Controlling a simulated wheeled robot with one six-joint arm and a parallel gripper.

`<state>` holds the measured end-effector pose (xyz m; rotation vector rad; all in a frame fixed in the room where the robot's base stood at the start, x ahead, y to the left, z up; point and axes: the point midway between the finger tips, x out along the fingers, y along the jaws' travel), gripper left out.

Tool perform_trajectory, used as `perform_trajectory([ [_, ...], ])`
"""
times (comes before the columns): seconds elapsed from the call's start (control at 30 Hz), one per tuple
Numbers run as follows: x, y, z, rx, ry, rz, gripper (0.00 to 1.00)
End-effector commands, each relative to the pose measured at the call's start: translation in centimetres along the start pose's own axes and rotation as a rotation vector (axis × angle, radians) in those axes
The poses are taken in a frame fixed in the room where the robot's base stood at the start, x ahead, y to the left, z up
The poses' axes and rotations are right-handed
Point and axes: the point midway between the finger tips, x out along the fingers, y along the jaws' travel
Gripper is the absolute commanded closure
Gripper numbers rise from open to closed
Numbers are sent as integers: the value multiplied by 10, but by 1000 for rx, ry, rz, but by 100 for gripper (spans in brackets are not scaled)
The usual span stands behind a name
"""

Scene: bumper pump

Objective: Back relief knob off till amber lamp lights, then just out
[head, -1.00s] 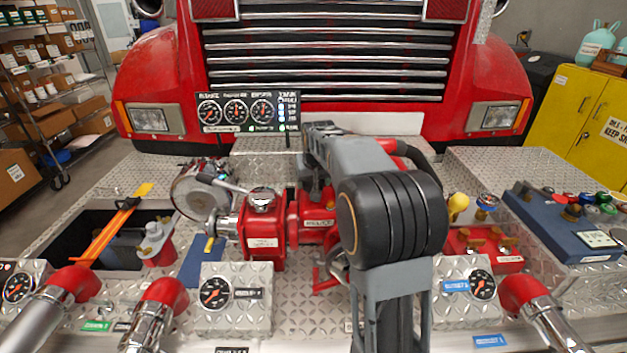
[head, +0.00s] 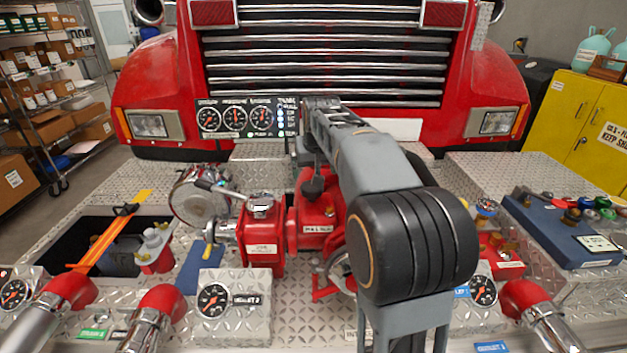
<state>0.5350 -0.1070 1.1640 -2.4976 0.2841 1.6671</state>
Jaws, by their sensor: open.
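My gripper (head: 313,183) is small and dark and hangs from my wrist over the red pump body (head: 321,212) in the middle of the bumper. It looks open and empty; its fingertips are hard to make out. I cannot tell which fitting is the relief knob, and my arm hides part of the pump's right side. A black gauge panel (head: 236,118) stands behind the pump with three dials and a column of small tank lights (head: 281,117) in white and blue. I see no lit amber lamp.
A red valve block (head: 263,240) is left of the pump. A chrome fitting (head: 200,195) stands beyond it. Red-collared pipes (head: 160,305) and a gauge box (head: 233,302) are in front. A blue tray (head: 565,230) with coloured knobs lies right. The truck grille closes the back.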

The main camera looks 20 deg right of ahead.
Motion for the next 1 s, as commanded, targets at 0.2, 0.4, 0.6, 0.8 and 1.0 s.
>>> perform_trajectory([
  [0.2,-36,0,0,0,2,0,4],
  [0.4,-51,0,0,0,0,0,4],
  [0.6,-55,0,0,0,-1,0,4],
  [0.8,-54,0,0,0,-1,0,4],
  [1.0,-54,0,0,0,-1,0,4],
])
